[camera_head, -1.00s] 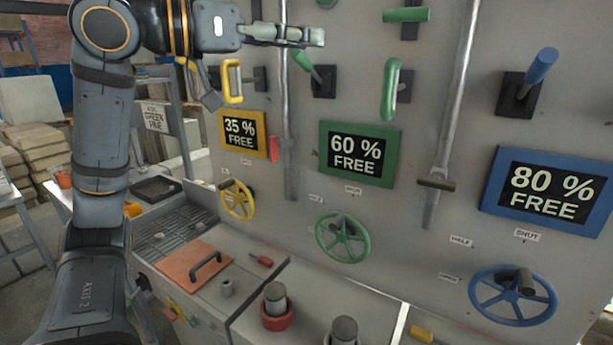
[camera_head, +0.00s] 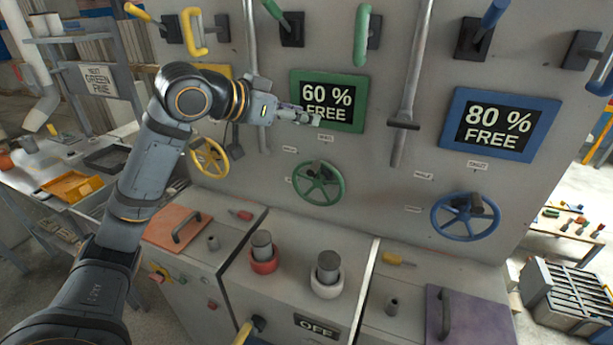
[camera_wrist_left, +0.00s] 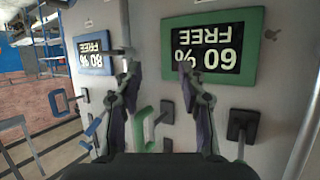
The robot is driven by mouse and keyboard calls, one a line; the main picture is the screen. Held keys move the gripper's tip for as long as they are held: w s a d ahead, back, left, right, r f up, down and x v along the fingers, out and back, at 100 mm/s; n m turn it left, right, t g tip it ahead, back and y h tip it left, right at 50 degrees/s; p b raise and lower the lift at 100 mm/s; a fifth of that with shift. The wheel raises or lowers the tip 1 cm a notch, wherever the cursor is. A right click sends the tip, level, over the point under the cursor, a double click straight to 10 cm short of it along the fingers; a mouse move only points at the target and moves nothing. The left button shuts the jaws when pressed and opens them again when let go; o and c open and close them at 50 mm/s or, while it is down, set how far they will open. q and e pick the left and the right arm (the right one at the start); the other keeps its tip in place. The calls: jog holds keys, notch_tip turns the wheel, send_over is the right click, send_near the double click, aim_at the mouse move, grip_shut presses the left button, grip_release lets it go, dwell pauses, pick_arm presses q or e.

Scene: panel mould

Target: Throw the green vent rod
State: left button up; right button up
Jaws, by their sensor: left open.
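On the upright panel, a tilted green lever (camera_head: 272,8) stands on a black plate at the top, above the green-framed 60 % sign (camera_head: 328,101). A green D-shaped handle (camera_head: 362,36) hangs to its right. I cannot tell which is the vent rod. My left gripper (camera_head: 308,117) is in front of the sign's lower left, below both. The left wrist view is upside down: the open, empty gripper (camera_wrist_left: 158,82) has the D handle (camera_wrist_left: 143,128) beyond its fingers and the lever (camera_wrist_left: 240,151) to the right. Neither is touched. My right gripper is not in view.
A green handwheel (camera_head: 318,183) is below the sign. A yellow handwheel (camera_head: 209,158) sits close to my left arm. Grey vertical rods (camera_head: 411,85) stand off the panel. The bench below carries red-collared and white-collared posts (camera_head: 327,268). Blue controls (camera_head: 466,217) are at right.

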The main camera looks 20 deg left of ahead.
pick_arm(q)
notch_tip(320, 180, down, 14)
jog(key=d+g+y, duration=0.1)
jog(key=d, duration=0.1)
jog(key=shift+w+f+n+g, duration=0.25)
jog(key=shift+n+g, duration=0.05)
